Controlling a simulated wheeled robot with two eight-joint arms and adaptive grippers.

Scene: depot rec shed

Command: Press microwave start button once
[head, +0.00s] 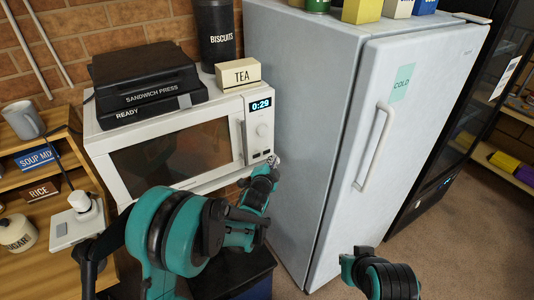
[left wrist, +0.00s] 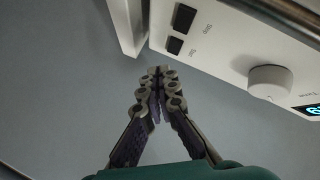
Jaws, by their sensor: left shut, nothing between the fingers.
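The white microwave (head: 170,152) stands on the counter with its door shut and its display (head: 260,104) reading 0:29. Two small dark buttons sit low on its control panel; in the left wrist view they are one dark button (left wrist: 174,45) and another (left wrist: 185,17), with labels too blurred to read surely. My left gripper (head: 274,162) is shut and empty, just in front of the panel's lower edge. In the left wrist view its fingertips (left wrist: 160,70) are close to the nearer button but appear apart from it. My right gripper is not visible; only part of that arm shows.
The microwave's door handle (head: 240,142) and knob (left wrist: 267,85) are close to the fingers. The white fridge (head: 300,130) stands just right of the microwave. A sandwich press (head: 145,80) and a tea box (head: 238,75) rest on top of the microwave.

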